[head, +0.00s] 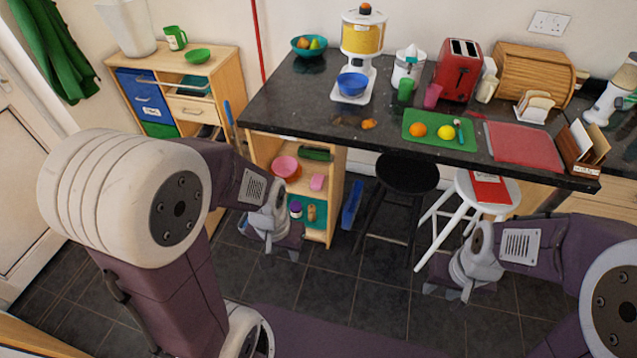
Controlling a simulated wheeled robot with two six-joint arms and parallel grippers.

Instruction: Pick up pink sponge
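The pink sponge (317,182) appears as a small pink block on the upper shelf of the open wooden unit under the counter. My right gripper (464,290) is low at the right, in front of the white stool and far from the sponge. The fingers of both grippers are too small and angled to tell whether they are open or shut.
The unit's lower shelf holds a purple-lidded jar (295,209) and a brown item. A blue object (351,205) stands at its right side. A black stool (407,174) and a white stool (440,215) stand right. The dark counter (300,100) overhangs the shelves. Tiled floor before the unit is clear.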

